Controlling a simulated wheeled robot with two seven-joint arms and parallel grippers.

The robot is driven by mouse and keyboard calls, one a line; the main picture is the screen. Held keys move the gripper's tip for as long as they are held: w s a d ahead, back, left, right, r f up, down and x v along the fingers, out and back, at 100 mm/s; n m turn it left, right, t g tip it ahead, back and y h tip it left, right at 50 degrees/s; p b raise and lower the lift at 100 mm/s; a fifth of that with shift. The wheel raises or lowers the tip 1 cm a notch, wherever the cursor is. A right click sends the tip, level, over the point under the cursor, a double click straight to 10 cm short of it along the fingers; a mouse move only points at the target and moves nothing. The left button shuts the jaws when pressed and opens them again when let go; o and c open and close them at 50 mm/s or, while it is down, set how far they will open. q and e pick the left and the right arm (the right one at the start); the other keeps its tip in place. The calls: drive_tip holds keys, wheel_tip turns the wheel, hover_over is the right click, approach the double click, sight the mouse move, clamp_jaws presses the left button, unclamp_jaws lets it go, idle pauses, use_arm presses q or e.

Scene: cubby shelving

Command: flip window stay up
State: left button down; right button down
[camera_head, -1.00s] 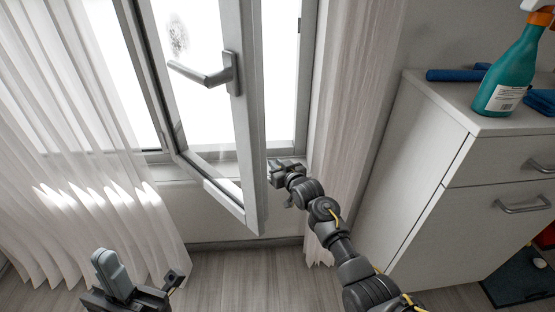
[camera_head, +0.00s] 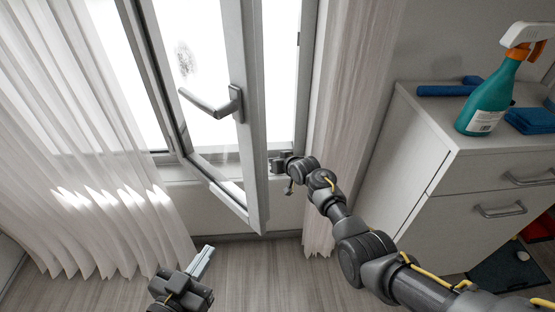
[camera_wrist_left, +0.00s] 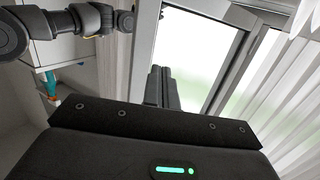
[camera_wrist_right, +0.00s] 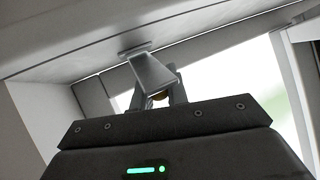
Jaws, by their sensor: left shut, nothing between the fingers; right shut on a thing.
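The grey-framed window sash (camera_head: 247,170) stands open and tilts toward me, with its handle (camera_head: 215,103) pointing left. My right gripper (camera_head: 279,163) is low at the right side of the window opening, just above the sill. In the right wrist view it is shut on a flat metal piece (camera_wrist_right: 153,73), which looks like the window stay and hangs from the frame above; the fingers partly hide it. My left gripper (camera_head: 203,261) is shut and empty, below the sash and in front of the curtain. Its closed fingers show in the left wrist view (camera_wrist_left: 162,86).
A white curtain (camera_head: 95,150) hangs at left and another (camera_head: 340,130) right of the window. Floor (camera_head: 260,270) shows below the sill.

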use_arm(q)
drive_tip(key=shift+a+f+g+y, duration=0.25)
drive_tip(key=shift+a+f+y, duration=0.1)
drive_tip(key=shift+f, duration=0.15)
drive_tip(key=shift+a+f+g+y, duration=0.25)
drive_tip(key=shift+a+f, duration=0.05)
drive_tip(key=shift+f, duration=0.2)
use_arm(e)
drive_tip(key=shift+g, duration=0.3)
drive_tip(key=c, duration=1.4)
unclamp_jaws()
drive_tip(key=shift+w, duration=0.1)
drive_tip(key=shift+c, duration=0.2)
drive_tip(key=shift+r, duration=0.1)
